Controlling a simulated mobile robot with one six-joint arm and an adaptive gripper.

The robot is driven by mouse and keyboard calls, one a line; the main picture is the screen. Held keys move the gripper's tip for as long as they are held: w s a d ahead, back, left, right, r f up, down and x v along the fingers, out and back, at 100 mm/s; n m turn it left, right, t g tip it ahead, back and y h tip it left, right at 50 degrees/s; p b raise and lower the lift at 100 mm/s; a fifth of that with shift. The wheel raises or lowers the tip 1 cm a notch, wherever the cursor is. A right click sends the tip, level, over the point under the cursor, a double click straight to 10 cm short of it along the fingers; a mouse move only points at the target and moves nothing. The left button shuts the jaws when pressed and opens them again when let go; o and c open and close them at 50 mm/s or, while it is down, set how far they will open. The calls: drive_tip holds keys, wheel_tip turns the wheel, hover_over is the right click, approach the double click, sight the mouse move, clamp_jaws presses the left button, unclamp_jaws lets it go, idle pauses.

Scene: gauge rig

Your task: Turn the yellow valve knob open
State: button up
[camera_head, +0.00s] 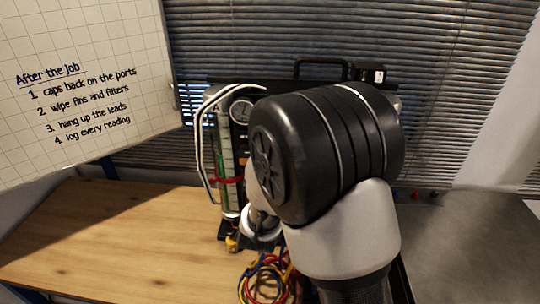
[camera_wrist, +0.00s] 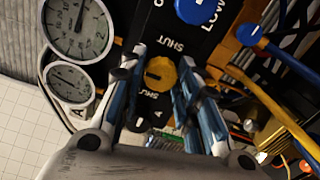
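The yellow valve knob (camera_wrist: 160,74) is near the middle of the wrist view, on a black panel with "SHUT" lettering beside it. My gripper (camera_wrist: 162,58) has its two blue-and-grey fingers on either side of the knob. The fingers look open, with narrow gaps to the knob; I cannot tell for sure whether either one touches it. In the head view my arm hides the knob and most of the gripper.
A blue knob (camera_wrist: 195,8) marked "LOW" and two round gauges (camera_wrist: 78,27) (camera_wrist: 69,88) are close by.

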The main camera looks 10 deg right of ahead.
drive_tip(key=o, duration=0.3)
drive_tip(key=shift+o, duration=0.2)
drive_tip(key=v, duration=0.7)
drive_tip(key=shift+s, duration=0.25)
